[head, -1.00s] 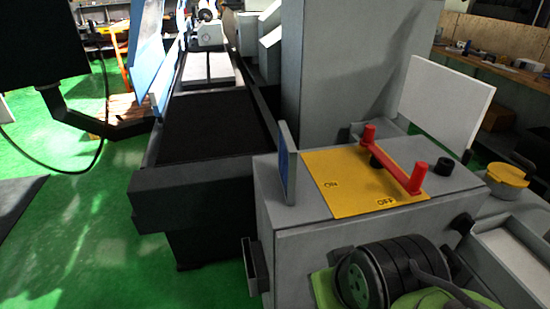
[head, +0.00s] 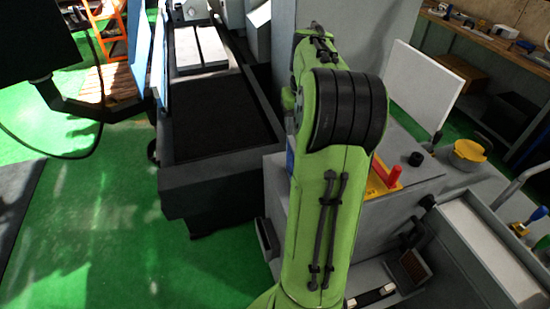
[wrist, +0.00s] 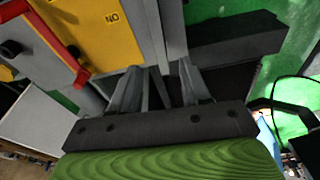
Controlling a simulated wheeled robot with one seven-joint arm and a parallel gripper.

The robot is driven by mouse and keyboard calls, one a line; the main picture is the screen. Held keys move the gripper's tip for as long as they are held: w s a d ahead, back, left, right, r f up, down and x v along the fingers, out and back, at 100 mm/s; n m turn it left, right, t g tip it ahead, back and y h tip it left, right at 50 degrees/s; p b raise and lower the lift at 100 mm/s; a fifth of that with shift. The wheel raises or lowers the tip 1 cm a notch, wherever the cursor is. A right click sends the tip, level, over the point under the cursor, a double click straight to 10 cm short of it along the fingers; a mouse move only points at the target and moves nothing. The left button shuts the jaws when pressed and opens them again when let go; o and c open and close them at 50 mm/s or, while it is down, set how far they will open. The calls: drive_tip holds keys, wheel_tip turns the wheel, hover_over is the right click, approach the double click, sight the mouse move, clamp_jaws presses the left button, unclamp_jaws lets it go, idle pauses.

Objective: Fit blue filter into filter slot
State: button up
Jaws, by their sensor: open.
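The blue filter (head: 289,164) is mostly hidden behind my arm in the head view; only a sliver of blue shows at the left edge of the grey cabinet. In the wrist view, a thin upright grey panel (wrist: 172,28), seen nearly edge-on and probably the filter, stands beside the yellow plate. My gripper (wrist: 160,68) is open, with its fingers apart and the lower end of the panel between or just beyond them; contact cannot be told. A narrow grey holder (head: 266,236) on the cabinet's left side may be the filter slot.
The yellow plate (wrist: 92,28) with its red handle (wrist: 55,32) is close on the left in the wrist view. A white panel (head: 421,90) stands behind the cabinet. The dark machine bed (head: 212,118) lies left of it, with green floor (head: 100,215) beyond.

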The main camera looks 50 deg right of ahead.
wheel_tip(320, 180, down, 15)
drive_tip(key=w+d, duration=0.1)
drive_tip(key=shift+w+d+r, duration=0.15)
drive_tip(key=shift+w+d, duration=0.05)
drive_tip(key=shift+w, duration=0.15)
drive_tip(key=shift+s+a, duration=0.1)
drive_tip(key=c, duration=0.4)
clamp_jaws()
